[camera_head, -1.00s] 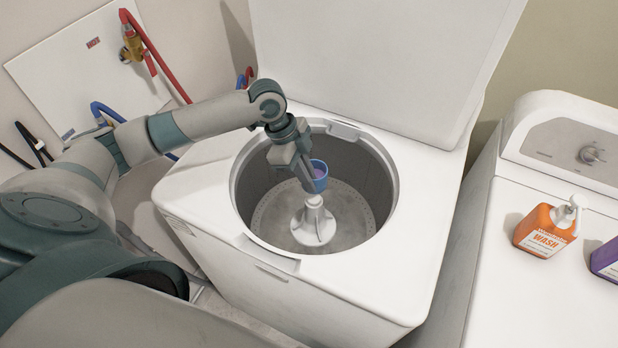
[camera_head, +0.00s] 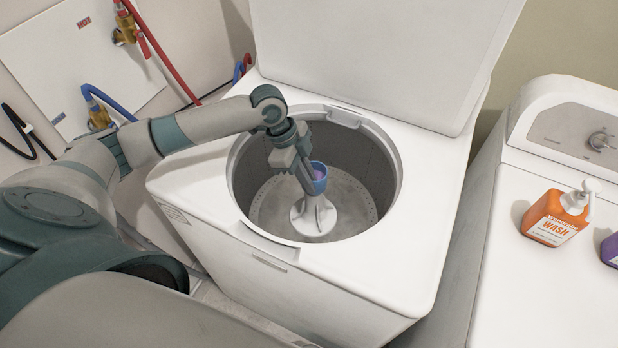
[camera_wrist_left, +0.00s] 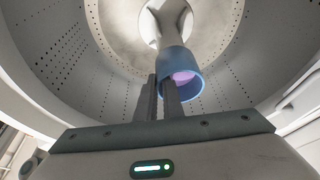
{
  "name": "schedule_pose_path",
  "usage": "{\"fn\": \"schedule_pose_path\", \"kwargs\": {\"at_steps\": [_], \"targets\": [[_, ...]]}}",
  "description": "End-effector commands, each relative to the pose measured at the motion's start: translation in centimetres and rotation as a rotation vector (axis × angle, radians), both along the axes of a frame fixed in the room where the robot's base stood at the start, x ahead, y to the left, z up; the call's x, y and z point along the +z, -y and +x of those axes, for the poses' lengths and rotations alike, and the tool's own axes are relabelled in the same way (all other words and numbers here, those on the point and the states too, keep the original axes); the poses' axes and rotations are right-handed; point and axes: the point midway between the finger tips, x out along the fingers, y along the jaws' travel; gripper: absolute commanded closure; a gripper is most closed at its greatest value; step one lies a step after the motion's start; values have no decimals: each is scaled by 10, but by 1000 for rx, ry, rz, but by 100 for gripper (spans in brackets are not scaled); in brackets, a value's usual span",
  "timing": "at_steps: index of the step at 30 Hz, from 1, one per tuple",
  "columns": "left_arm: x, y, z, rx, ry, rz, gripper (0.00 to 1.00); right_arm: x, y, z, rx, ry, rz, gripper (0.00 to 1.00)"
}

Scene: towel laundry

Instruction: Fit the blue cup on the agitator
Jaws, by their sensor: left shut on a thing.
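The blue cup (camera_head: 319,178) has purple inside and is inside the washer drum, at the top of the white agitator (camera_head: 314,215). My left gripper (camera_head: 307,180) is shut on the cup's wall from the left, reaching down through the round opening. In the left wrist view, the fingers (camera_wrist_left: 168,97) pinch the near rim of the cup (camera_wrist_left: 180,72), and the agitator (camera_wrist_left: 168,22) shows directly beyond it. The cup overlaps the agitator's top in both views; I cannot tell whether it is fully seated. My right gripper is not in view.
The white washer (camera_head: 400,245) stands with its lid (camera_head: 380,60) raised behind the opening. The drum rim surrounds my left wrist. An orange wash bottle (camera_head: 556,218) and a purple bottle (camera_head: 610,250) stand on the white machine at the right. Hoses (camera_head: 160,55) run along the back wall.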

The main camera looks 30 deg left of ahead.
Motion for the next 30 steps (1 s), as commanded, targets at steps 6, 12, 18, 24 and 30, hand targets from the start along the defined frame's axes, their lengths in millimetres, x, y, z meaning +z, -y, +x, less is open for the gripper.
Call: {"fn": "schedule_pose_path", "kwargs": {"at_steps": [6,12,18,24,30], "targets": [[0,0,0,0,0,0,100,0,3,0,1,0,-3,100],[0,0,0,0,0,0,100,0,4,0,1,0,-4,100],[1,0,0,0,0,0,100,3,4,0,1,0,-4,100],[1,0,0,0,-1,0,100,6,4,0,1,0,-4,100],[1,-1,0,0,-1,0,100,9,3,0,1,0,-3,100]]}}
